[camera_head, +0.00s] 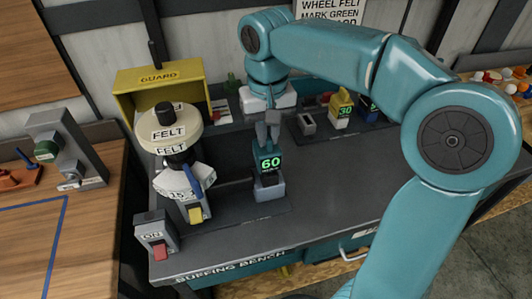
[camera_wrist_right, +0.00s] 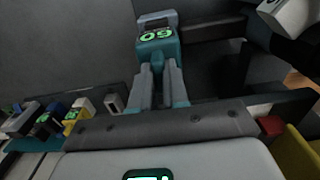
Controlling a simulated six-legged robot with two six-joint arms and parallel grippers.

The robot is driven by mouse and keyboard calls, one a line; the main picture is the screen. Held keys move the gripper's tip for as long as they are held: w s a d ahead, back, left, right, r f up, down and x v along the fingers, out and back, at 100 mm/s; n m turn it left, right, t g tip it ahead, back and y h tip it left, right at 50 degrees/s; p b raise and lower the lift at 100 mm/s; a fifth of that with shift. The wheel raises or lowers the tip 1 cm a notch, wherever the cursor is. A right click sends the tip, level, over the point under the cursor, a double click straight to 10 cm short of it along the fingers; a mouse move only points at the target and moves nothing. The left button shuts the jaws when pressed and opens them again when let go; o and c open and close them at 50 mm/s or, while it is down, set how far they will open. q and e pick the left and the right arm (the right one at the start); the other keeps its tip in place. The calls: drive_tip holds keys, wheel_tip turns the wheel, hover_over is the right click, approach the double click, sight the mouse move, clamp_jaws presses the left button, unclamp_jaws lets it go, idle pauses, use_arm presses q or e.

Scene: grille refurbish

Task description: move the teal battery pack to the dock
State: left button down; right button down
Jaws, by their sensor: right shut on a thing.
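The teal battery pack (camera_head: 268,161) shows a green 60 and stands upright at the middle of the buffing bench. My right gripper (camera_head: 268,138) comes down from above and is shut on its top. The pack and the fingers of my right gripper (camera_wrist_right: 160,88) also show in the right wrist view, with the pack's 60 display (camera_wrist_right: 157,35) facing up the picture. A grey dock (camera_head: 270,190) is directly under the pack, and its rim (camera_wrist_right: 157,17) shows beyond it. I cannot tell whether the pack is fully seated in it. My left gripper is not in view.
A yellow pack (camera_head: 342,112) marked 30, a blue pack (camera_head: 369,107) and an empty grey holder (camera_head: 307,124) stand at the back. The felt wheel machine (camera_head: 172,135) and yellow guard (camera_head: 160,90) are left of the dock. The bench right of it (camera_head: 345,185) is clear.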

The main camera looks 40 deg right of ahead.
drive_tip(key=shift+r, duration=0.25)
drive_tip(key=shift+r+p, duration=2.15)
drive_tip(key=shift+p, duration=0.1)
drive_tip(key=shift+f, duration=0.1)
